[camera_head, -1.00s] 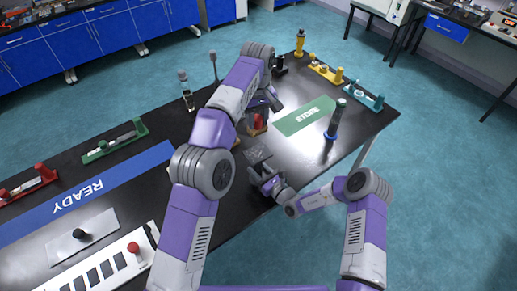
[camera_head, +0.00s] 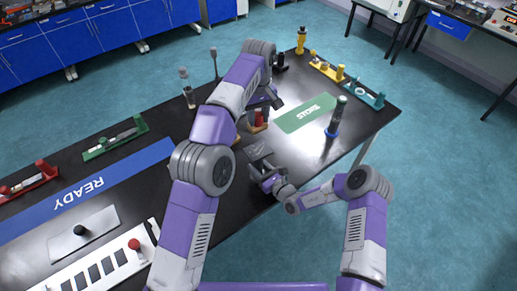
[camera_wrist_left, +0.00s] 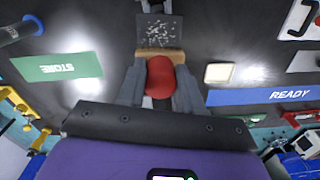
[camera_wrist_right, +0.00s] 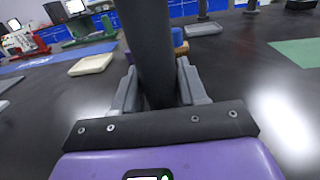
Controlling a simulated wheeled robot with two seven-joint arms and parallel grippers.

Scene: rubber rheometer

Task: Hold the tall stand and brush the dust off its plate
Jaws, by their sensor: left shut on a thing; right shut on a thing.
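The stand's dark square plate (camera_head: 258,149) lies between my two grippers, and pale specks of dust are scattered on it in the left wrist view (camera_wrist_left: 160,30). My right gripper (camera_wrist_right: 158,98) is shut on the stand's thick dark post (camera_wrist_right: 150,45); the post's top and foot are out of that view. My left gripper (camera_wrist_left: 159,92) is shut on the red handle (camera_wrist_left: 160,76) of a brush. The brush's wooden head (camera_wrist_left: 160,55) is at the plate's near edge in that view; I cannot tell whether it touches the plate.
A dark post with a blue base (camera_head: 334,122) stands near the table's right edge, beside the green STORE mat (camera_head: 291,122). A blue READY strip (camera_head: 60,213) crosses the left side. A cream block (camera_wrist_left: 218,73) lies near the brush. Colored fixtures line the back edge.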

